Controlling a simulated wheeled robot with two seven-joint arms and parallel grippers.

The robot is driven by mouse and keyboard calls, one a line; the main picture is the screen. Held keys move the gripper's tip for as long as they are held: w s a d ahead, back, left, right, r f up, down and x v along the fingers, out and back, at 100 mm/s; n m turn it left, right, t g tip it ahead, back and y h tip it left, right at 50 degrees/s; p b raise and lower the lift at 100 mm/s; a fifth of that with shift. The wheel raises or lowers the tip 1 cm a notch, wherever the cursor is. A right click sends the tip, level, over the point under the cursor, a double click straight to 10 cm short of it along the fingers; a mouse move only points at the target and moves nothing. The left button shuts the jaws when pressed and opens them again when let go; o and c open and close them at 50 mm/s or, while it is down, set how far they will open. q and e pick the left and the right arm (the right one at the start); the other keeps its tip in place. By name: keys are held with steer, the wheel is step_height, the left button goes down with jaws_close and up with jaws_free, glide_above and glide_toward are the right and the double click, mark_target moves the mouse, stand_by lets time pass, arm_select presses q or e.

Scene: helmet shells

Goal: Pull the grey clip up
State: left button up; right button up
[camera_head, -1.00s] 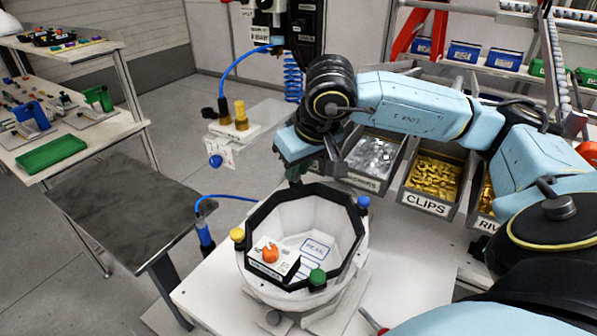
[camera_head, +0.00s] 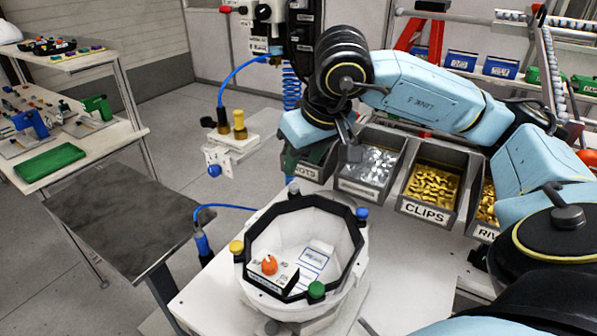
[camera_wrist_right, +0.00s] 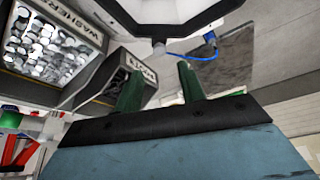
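A white helmet shell (camera_head: 345,250) with a black rim sits open side up on a stand in the head view. The small grey clip (camera_head: 293,187) is at the back of its rim. In the right wrist view the grey clip (camera_wrist_right: 159,48) shows beyond and between the fingertips. My right gripper (camera_head: 290,168) is just behind and above the clip, partly hidden by its own wrist. In the right wrist view its green fingers (camera_wrist_right: 160,78) are apart with nothing between them. My left gripper is not in view.
A yellow clip (camera_head: 236,247), a green clip (camera_head: 316,289) and a blue clip (camera_head: 362,213) are on the rim. Bins of washers (camera_head: 371,167) and gold clips (camera_head: 433,187) stand behind right.

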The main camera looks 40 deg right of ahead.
steer(key=v, duration=0.7)
steer(key=shift+r, duration=0.35)
steer(key=shift+s+a, duration=0.1)
